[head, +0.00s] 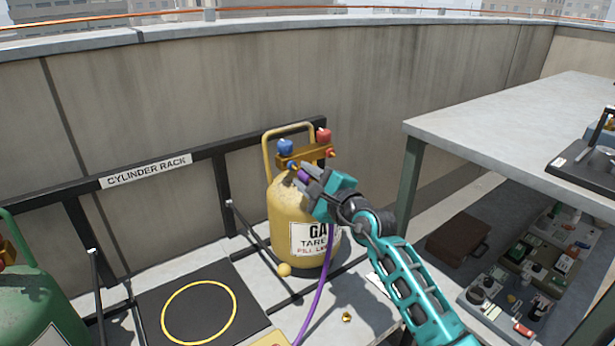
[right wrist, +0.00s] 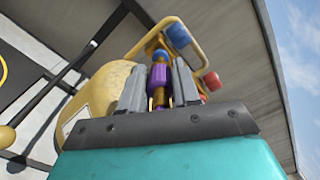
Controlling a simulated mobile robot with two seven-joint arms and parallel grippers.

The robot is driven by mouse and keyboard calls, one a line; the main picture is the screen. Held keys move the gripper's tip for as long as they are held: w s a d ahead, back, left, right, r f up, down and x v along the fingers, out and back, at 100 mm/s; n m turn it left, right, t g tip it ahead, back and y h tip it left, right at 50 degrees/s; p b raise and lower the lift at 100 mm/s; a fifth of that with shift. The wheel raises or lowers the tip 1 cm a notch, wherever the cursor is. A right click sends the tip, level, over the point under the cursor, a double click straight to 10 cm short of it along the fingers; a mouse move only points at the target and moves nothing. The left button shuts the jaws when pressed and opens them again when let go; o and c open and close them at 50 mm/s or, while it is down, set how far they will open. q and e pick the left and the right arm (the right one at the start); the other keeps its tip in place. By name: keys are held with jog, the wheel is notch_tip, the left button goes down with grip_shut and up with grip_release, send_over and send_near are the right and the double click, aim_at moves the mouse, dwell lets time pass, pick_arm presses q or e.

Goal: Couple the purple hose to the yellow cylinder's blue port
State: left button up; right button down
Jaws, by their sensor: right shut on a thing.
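The yellow cylinder (head: 284,215) stands upright in the rack, with a brass manifold under its handle. The manifold carries a blue knob (head: 285,146) and a red knob (head: 323,135). The blue port (head: 291,165) sits below the blue knob and also shows in the right wrist view (right wrist: 160,56). My right gripper (head: 306,183) is shut on the purple hose's end fitting (right wrist: 159,88). The fitting points at the blue port and is close to or touching it; I cannot tell whether it is seated. The purple hose (head: 321,290) hangs down from the gripper. My left gripper is not in view.
A green cylinder (head: 38,290) stands at the left. An empty black pad with a yellow ring (head: 165,322) lies between the cylinders. A small brass piece (head: 347,317) lies on the rack floor. A grey table (head: 500,125) stands at the right, with a brown case (head: 458,240) beneath.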

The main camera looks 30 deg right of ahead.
jog(key=shift+w+a, duration=0.1)
jog(key=shift+w, duration=0.3)
dwell(0.3)
jog(key=shift+w, duration=0.5)
dwell(0.4)
jog(key=shift+w+a, duration=0.1)
jog(key=shift+w, duration=0.35)
dwell(0.7)
jog(key=c, duration=0.7)
grip_release()
jog(key=shift+c, duration=0.2)
jog(key=shift+s, duration=0.15)
jog(key=shift+s+d+p, duration=0.2)
jog(key=shift+s+p, duration=0.55)
jog(key=shift+s, duration=0.5)
jog(key=shift+s+d+p, duration=0.15)
jog(key=shift+s+p, duration=0.25)
jog(key=shift+s, duration=0.8)
jog(key=shift+s+d+p, duration=0.15)
jog(key=shift+s+p, duration=0.25)
jog(key=shift+s, duration=0.75)
